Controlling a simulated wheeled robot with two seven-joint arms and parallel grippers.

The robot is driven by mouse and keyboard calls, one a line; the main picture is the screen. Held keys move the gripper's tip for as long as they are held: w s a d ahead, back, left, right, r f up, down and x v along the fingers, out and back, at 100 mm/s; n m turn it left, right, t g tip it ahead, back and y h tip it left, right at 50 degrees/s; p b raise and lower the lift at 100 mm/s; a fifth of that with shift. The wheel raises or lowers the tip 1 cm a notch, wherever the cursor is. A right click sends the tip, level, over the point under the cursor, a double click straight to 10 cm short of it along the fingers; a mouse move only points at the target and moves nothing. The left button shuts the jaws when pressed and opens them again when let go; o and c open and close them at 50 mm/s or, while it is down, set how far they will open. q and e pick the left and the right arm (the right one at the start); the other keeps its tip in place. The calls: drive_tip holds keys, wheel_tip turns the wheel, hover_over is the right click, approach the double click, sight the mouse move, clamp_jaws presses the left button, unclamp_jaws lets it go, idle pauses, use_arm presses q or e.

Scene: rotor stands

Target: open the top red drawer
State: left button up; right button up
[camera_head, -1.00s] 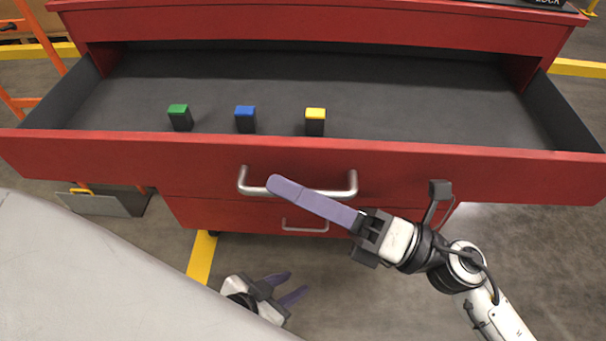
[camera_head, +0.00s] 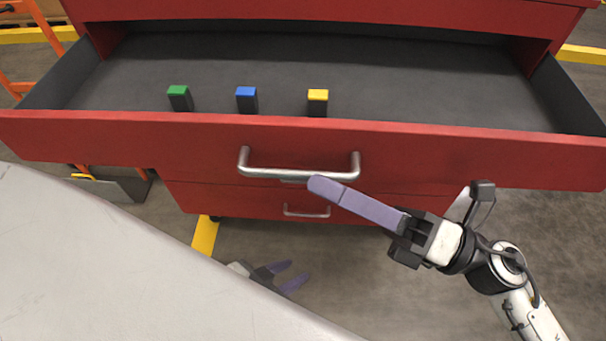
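The top red drawer (camera_head: 200,138) is pulled well out, and its dark grey inside shows. Its silver bar handle (camera_head: 270,173) is at the middle of the front. My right gripper (camera_head: 318,185) has its purple fingertips just below the right half of the handle bar in the picture, not around it. Its fingers line up as one, so any gap between them is hidden. My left gripper (camera_head: 297,272) is low down, below the drawer, its two purple fingers apart and empty. A grey surface partly hides it.
A green-topped block (camera_head: 180,98), a blue-topped block (camera_head: 247,99) and a yellow-topped block (camera_head: 317,102) stand upright in the drawer near its front. A lower drawer (camera_head: 245,203) is shut beneath. A grey surface (camera_head: 100,260) fills the lower left. Orange rails (camera_head: 45,25) stand at far left.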

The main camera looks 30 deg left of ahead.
drive_tip(key=v, duration=0.5)
drive_tip(key=shift+b, duration=0.3)
